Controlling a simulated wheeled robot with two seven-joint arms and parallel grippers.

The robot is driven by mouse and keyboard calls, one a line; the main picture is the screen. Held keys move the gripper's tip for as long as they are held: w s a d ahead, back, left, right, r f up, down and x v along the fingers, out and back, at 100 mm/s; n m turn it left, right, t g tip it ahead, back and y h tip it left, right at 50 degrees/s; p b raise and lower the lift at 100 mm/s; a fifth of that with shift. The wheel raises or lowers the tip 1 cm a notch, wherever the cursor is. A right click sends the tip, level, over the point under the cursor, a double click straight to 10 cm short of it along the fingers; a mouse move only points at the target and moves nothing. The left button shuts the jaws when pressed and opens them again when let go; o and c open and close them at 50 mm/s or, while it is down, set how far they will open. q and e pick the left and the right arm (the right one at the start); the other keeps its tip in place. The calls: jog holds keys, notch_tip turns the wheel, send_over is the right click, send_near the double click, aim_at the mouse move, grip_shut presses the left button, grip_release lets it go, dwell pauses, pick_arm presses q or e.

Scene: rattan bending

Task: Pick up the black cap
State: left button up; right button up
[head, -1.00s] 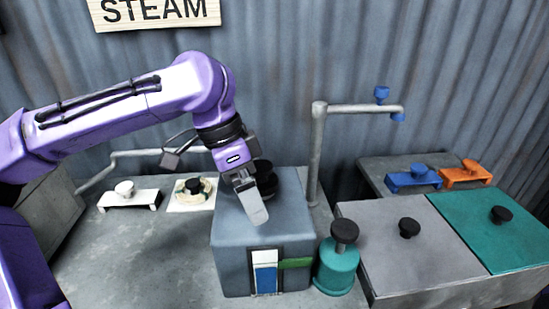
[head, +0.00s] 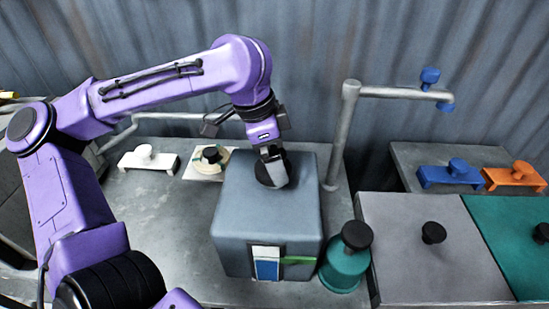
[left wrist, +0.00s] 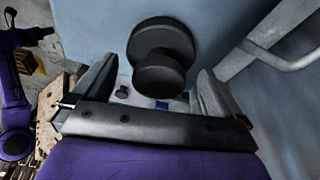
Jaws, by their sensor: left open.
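The black cap (head: 265,172) sits on top of the grey-blue box (head: 240,215). In the head view it is partly hidden behind my left gripper (head: 275,175), which points down over the box top. In the left wrist view the cap (left wrist: 160,58) is a round black knob with a wider disc, in the upper middle. The left gripper's two fingers (left wrist: 155,88) stand apart on either side of it, with clear gaps. The gripper is open and empty. My right gripper is not in view.
A teal canister (head: 345,270) with a black knob stands right of the box. A grey lid (head: 425,270) and a teal lid (head: 500,245) lie further right. A pipe (head: 345,140) rises behind the box. White and dark-knobbed pieces lie back left.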

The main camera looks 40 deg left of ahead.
pick_arm(q)
jog(key=shift+f, duration=0.7)
jog(key=shift+d, duration=0.1)
jog(key=c, duration=1)
